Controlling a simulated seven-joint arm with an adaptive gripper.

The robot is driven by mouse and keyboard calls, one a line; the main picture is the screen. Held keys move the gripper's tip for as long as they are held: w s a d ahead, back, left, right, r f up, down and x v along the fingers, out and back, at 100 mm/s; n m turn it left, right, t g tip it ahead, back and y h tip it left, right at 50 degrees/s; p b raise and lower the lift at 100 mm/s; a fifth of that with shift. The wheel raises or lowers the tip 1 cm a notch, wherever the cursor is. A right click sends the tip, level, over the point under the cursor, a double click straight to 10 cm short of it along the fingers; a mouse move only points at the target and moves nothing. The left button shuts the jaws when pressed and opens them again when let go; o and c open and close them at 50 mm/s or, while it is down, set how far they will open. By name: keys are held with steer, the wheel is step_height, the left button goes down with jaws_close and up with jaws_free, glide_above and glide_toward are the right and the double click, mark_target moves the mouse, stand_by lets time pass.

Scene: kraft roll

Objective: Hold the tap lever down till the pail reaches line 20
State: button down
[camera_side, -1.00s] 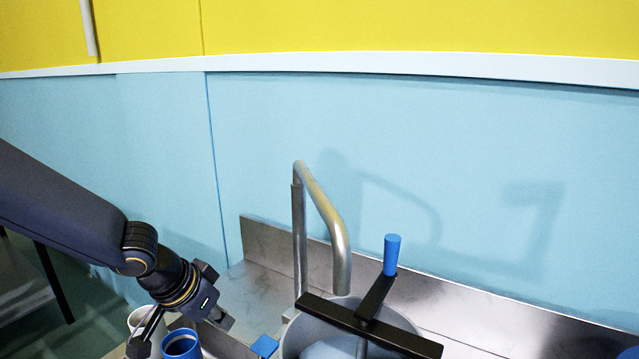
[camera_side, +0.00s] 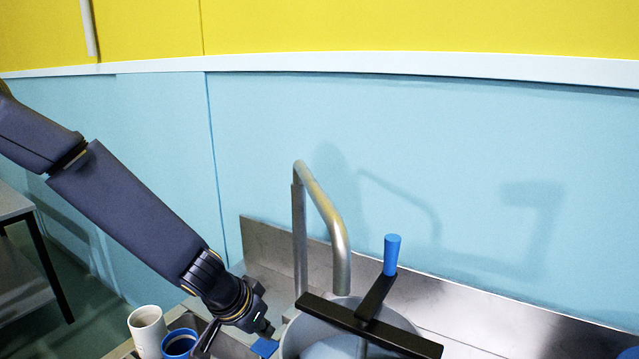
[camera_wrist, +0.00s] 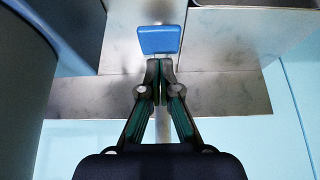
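The blue pad of the tap lever (camera_side: 264,347) shows low in the side view, just left of the pail. In the wrist view the blue pad (camera_wrist: 158,40) lies straight ahead of my fingertips. My gripper (camera_wrist: 159,68) has its fingers together with nothing seen between them. The tips are close to the pad's near edge; I cannot tell whether they touch it. The silver tap spout (camera_side: 337,235) arches over the grey pail (camera_side: 405,322). Pale contents show inside the pail. Line 20 is not readable in either view.
A white cup (camera_side: 147,325) and a blue cup (camera_side: 180,342) stand left of my gripper. A metal backsplash (camera_side: 480,300) runs behind.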

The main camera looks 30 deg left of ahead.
mark_target(265, 345)
steer(key=shift+f, duration=2.1)
steer(key=shift+r, duration=0.1)
stand_by(2.1)
step_height(265, 345, up, 7)
steer(key=shift+a+f, duration=0.1)
steer(key=shift+f, duration=0.05)
steer(key=shift+r, duration=0.35)
